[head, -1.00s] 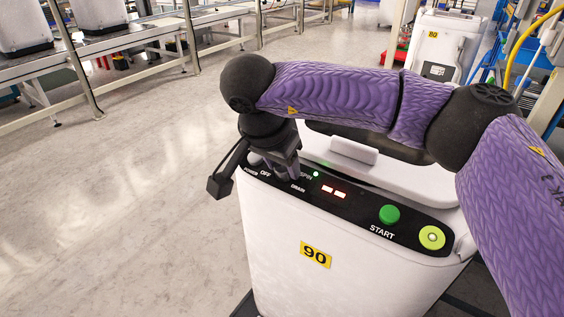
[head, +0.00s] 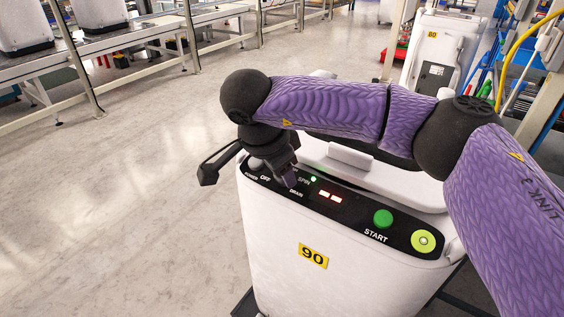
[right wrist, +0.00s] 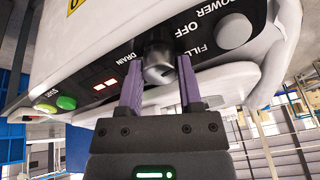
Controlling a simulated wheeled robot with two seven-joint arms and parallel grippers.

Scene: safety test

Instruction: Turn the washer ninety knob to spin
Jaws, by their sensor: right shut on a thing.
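The washer marked 90 (head: 290,265) stands before me, white, with a black control panel along its top front edge. Its grey selector knob (right wrist: 158,66) sits among the OFF, FILL, DRAIN and SPIN labels. In the right wrist view, which shows the panel upside down, the knob is between the two purple fingers of my right gripper (right wrist: 160,80), which is shut on it. In the head view my right gripper (head: 289,179) covers the knob, and I cannot tell which label it points at. My left gripper is not in view.
A green START button (head: 383,218), a yellow-ringed button (head: 424,240), a lit green lamp (head: 313,179) and red displays (head: 330,197) share the panel. A grey round button (right wrist: 233,30) is beside POWER. Another washer (head: 437,50) stands behind. Open floor lies left.

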